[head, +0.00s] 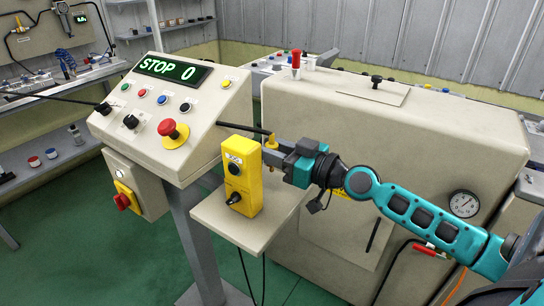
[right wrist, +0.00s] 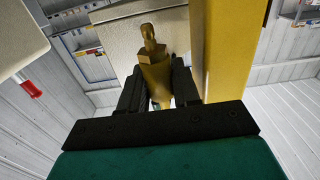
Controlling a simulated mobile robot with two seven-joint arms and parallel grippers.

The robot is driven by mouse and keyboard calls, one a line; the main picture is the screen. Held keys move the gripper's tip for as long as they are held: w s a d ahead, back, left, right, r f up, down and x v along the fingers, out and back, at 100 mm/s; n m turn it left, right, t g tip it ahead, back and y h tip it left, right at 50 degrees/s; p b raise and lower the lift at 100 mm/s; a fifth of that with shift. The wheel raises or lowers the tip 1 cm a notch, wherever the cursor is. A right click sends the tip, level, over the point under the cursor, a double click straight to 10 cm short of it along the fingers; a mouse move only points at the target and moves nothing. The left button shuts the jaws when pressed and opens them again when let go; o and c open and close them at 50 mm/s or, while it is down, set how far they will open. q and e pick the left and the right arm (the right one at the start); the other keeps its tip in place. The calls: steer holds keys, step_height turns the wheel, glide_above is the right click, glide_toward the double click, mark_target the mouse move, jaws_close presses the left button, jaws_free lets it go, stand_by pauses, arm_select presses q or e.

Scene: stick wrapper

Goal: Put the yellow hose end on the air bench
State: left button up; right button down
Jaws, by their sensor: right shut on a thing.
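My right gripper (head: 273,152) is shut on the yellow hose end (head: 271,141), just right of the top of a yellow control box. In the right wrist view the hose end (right wrist: 155,72) is a brass-yellow fitting with a hex part and a narrow tip, between the two black fingers (right wrist: 158,90). The control box fills a tall strip close to its right (right wrist: 233,50). A bench with a small green display, tubing and a blue coiled hose (head: 66,62) stands at the far left; I cannot tell for sure that it is the air bench. My left gripper is not in view.
The yellow control box (head: 242,180) stands on a beige shelf (head: 215,222) below a sloped console (head: 195,80) reading STOP 0. A large beige machine (head: 440,135) with a gauge stands behind my right arm. Green floor shows at the lower left.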

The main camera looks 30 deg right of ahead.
steer(key=shift+r, duration=0.85)
arm_select(q)
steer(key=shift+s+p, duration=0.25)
steer(key=shift+p, duration=0.05)
arm_select(e)
step_height(320, 180, up, 11)
steer(key=shift+r, duration=0.1)
steer(key=shift+d, duration=0.1)
